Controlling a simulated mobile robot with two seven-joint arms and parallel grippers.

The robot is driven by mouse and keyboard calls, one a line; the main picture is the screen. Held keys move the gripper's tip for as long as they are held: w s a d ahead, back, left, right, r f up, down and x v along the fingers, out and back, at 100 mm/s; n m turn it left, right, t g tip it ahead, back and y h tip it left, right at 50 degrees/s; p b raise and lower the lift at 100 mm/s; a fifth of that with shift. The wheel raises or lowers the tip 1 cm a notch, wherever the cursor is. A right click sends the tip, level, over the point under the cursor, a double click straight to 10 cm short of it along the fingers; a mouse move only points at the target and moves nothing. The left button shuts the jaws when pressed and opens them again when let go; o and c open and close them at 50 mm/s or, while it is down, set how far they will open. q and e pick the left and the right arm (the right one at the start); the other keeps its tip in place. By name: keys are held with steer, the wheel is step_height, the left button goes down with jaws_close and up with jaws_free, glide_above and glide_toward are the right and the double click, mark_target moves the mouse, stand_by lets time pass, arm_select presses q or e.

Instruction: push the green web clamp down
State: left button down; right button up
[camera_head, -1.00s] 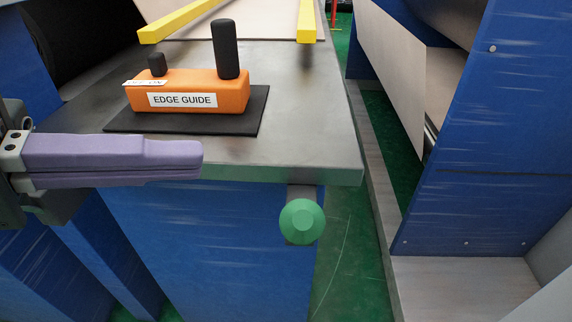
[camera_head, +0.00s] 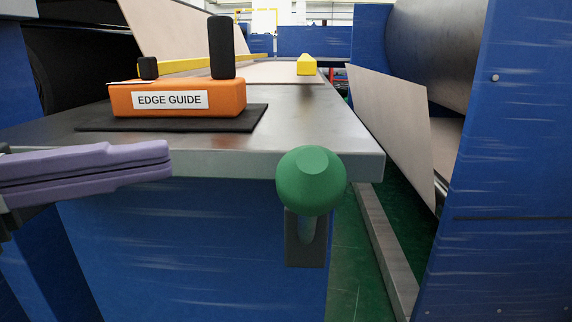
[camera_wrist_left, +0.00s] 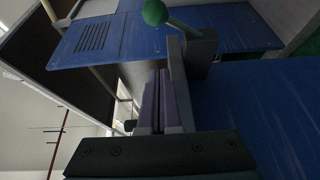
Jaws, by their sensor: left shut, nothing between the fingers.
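The green web clamp is a round green knob (camera_head: 311,181) at the right front corner of the metal table. It sits above a dark slotted bracket (camera_head: 305,240) on the blue front panel. In the left wrist view the green knob (camera_wrist_left: 155,12) is on a grey rod reaching out from a dark block (camera_wrist_left: 200,52). My left gripper (camera_head: 168,160), with purple fingers, is shut and empty. It is left of the knob in the head view, apart from it. Its fingers (camera_wrist_left: 160,100) also show in the left wrist view. My right gripper is not in view.
An orange edge guide block (camera_head: 178,98) with black knobs sits on a black mat (camera_head: 255,118) on the metal table (camera_head: 340,140). A blue machine frame (camera_head: 515,160) stands at the right.

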mark_target(308, 213)
arm_select(q)
steer(key=x, duration=0.9)
steer(key=shift+w+d, duration=0.15)
steer(key=shift+d, duration=0.2)
steer(key=shift+s+d, duration=0.25)
steer(key=shift+s, duration=0.05)
steer(key=s, duration=0.3)
steer(key=shift+s+d, duration=0.15)
